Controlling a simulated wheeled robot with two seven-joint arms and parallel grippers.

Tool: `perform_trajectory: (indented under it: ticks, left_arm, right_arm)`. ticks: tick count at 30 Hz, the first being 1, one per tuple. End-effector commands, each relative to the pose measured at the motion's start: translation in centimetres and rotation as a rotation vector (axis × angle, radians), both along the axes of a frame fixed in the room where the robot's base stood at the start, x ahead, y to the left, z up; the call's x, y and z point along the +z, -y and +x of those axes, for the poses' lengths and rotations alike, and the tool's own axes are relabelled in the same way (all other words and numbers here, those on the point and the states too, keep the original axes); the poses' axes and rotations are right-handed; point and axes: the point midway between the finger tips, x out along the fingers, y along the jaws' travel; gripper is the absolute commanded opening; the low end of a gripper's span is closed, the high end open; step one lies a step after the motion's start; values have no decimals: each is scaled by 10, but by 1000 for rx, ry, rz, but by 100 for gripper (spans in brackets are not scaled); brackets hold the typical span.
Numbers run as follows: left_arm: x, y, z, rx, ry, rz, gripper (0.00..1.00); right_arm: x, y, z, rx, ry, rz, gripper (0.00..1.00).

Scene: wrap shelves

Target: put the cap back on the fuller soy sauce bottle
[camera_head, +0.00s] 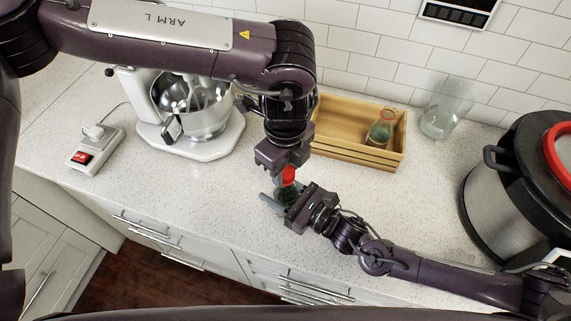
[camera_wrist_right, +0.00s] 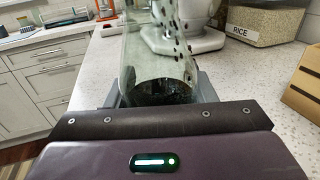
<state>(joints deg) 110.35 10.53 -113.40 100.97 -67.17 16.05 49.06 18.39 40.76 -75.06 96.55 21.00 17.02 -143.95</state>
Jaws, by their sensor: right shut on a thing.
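My right gripper (camera_head: 279,202) is shut on a clear greenish glass bottle (camera_wrist_right: 155,60), which stands between its fingers in the right wrist view. Dark liquid shows in its lower part; its top is out of that view. A red cap (camera_head: 288,174) shows over the bottle's position in the head view, directly under my left gripper (camera_head: 280,168). The left fingers are mostly hidden, so I cannot tell whether they hold the cap or whether it touches the bottle. Another small bottle (camera_head: 380,132) with a reddish top is in the wooden crate (camera_head: 350,152).
A stand mixer (camera_head: 200,146) stands left of my grippers. A power strip (camera_head: 97,148) lies at far left. A clear glass jar (camera_head: 440,120) is right of the crate, and a large metal pot (camera_head: 500,205) is at far right. The counter front is clear.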

Motion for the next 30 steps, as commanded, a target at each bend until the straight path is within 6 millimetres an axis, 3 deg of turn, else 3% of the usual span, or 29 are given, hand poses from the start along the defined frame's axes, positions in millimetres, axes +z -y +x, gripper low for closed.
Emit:
perform_trajectory:
  ticks: [5, 10, 30]
  left_arm:
    - [0, 0, 0, -9, 0, 0, 8]
    - [0, -1, 0, -190, -2, 0, 8]
    - [-2, -1, 1, -1636, -1, 0, 8]
  right_arm:
    - [1, 0, 0, 0, 1, 2, 0]
    - [1, 0, 0, 0, 1, 2, 0]
    - [1, 0, 0, -1, 1, 2, 0]
